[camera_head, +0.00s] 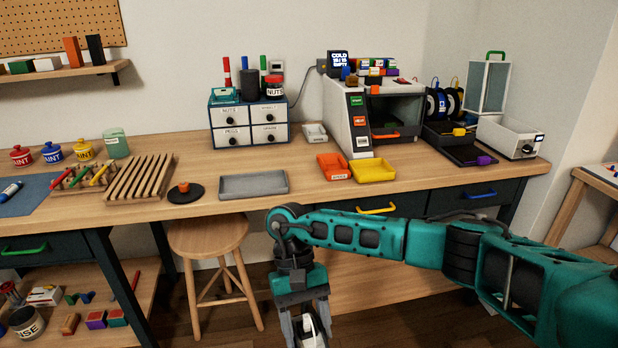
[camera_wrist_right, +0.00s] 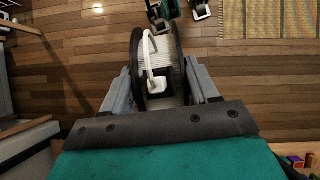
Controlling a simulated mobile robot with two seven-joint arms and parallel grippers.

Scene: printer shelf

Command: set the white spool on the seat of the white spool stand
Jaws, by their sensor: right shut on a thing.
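My right gripper (camera_head: 306,332) is low in front of the table, over the floor, at the bottom of the head view. It is shut on the white spool (camera_wrist_right: 164,52), which has white winding between dark flanges. In the right wrist view my gripper's two fingers (camera_wrist_right: 161,82) press on the spool from either side. Only a bit of the spool (camera_head: 311,334) shows in the head view. Dark spool stands (camera_head: 466,150) are at the right of the table; I cannot tell which is the white spool's stand or see its seat clearly. My left gripper is not in view.
A printer (camera_head: 352,115), an orange tray (camera_head: 333,167) and a yellow tray (camera_head: 373,170) stand left of the stands. A white box (camera_head: 508,138) stands to their right. A stool (camera_head: 208,236) is under the front edge. A grey tray (camera_head: 253,184) lies near the edge.

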